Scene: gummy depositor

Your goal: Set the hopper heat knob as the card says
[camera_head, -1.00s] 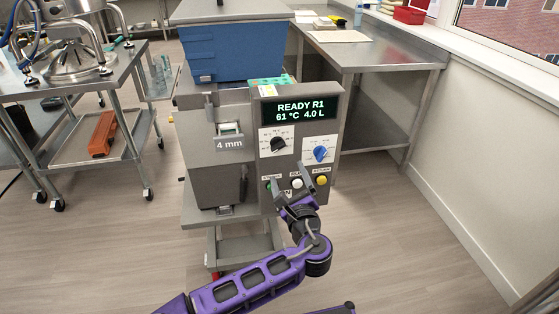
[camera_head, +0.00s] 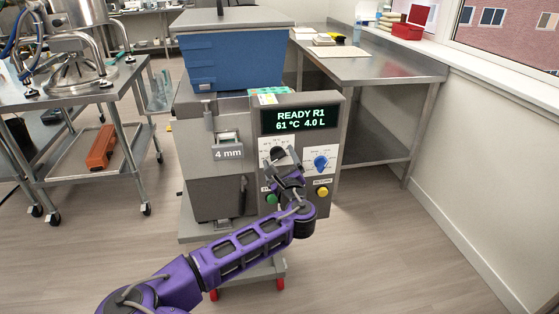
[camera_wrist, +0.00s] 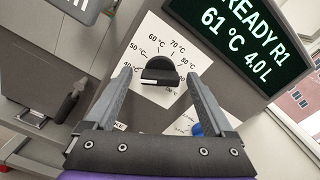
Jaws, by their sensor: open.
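The black heat knob (camera_head: 277,153) sits on a white dial plate below the display on the depositor's grey panel. In the wrist view the knob (camera_wrist: 158,68) is ringed by marks from 40 °C up past 80 °C; I cannot tell its exact setting. My gripper (camera_wrist: 160,82) is open, with one finger on each side of the knob in this view; contact is not visible. In the head view my gripper (camera_head: 286,174) covers the panel just below the knob. The display (camera_head: 293,119) reads READY R1, 61 °C, 4.0 L. I see no readable card.
A blue knob (camera_head: 321,163) is right of the black one, with a yellow button (camera_head: 322,192) below it and a green button (camera_head: 271,198) at lower left. A blue hopper (camera_head: 232,62) stands above. A steel table (camera_head: 390,68) is behind at right.

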